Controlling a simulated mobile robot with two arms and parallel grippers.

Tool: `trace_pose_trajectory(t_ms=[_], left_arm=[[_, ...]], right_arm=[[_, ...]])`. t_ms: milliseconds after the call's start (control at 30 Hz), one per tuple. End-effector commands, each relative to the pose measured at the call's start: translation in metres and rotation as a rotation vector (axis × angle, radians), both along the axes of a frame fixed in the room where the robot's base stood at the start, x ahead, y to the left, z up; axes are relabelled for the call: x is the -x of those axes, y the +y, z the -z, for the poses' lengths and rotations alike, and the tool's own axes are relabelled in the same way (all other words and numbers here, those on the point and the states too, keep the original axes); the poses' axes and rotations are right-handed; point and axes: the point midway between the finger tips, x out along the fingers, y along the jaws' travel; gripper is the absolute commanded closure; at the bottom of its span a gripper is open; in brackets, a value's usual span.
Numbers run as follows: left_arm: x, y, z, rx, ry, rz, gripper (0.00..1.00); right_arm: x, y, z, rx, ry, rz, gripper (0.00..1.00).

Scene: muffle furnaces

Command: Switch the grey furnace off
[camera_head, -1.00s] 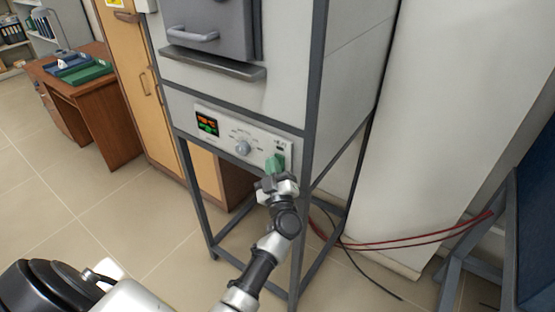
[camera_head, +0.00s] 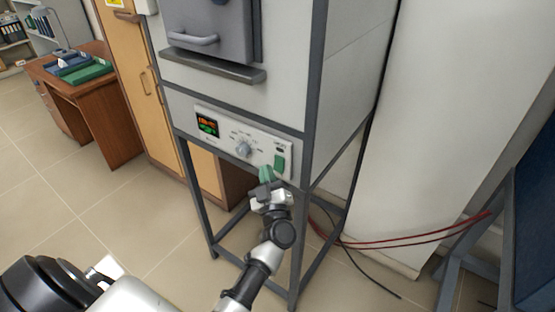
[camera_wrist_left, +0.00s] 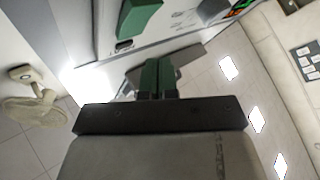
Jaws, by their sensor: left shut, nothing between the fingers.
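The grey furnace (camera_head: 270,95) stands on a dark frame in the head view, its door shut. Its control panel (camera_head: 225,132) has a lit display (camera_head: 207,124) with orange and green digits, and a round knob (camera_head: 243,149). A green switch (camera_head: 280,163) sits at the panel's right end; it also shows in the left wrist view (camera_wrist_left: 138,16). Its rocker position is too small to tell. My left gripper (camera_head: 266,173) is shut and empty, its green fingertips just below and left of the switch. In the wrist view the fingertips (camera_wrist_left: 151,72) appear apart from it. My right gripper is out of view.
A wooden cabinet (camera_head: 140,75) stands left of the furnace, and a desk with trays (camera_head: 85,95) further left. Red and black cables (camera_head: 400,240) run at the right, near a blue-grey frame (camera_head: 475,235). Tiled floor in front is open.

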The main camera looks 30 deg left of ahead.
Motion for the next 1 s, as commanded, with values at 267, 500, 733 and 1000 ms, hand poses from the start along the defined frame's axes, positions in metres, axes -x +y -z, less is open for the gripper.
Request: trace_pose_trajectory(t_ms=[267,500,733,1000], left_arm=[[0.029,0.003,0.002,-0.001,0.003,-0.001,1.00],[0.040,0.003,0.004,-0.002,0.000,-0.001,1.00],[0.040,0.003,0.004,-0.002,0.000,-0.001,1.00],[0.039,0.002,0.008,-0.005,0.010,0.007,1.00]], right_arm=[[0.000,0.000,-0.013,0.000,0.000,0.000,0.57],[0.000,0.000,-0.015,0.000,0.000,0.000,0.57],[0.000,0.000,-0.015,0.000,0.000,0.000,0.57],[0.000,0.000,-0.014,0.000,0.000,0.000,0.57]])
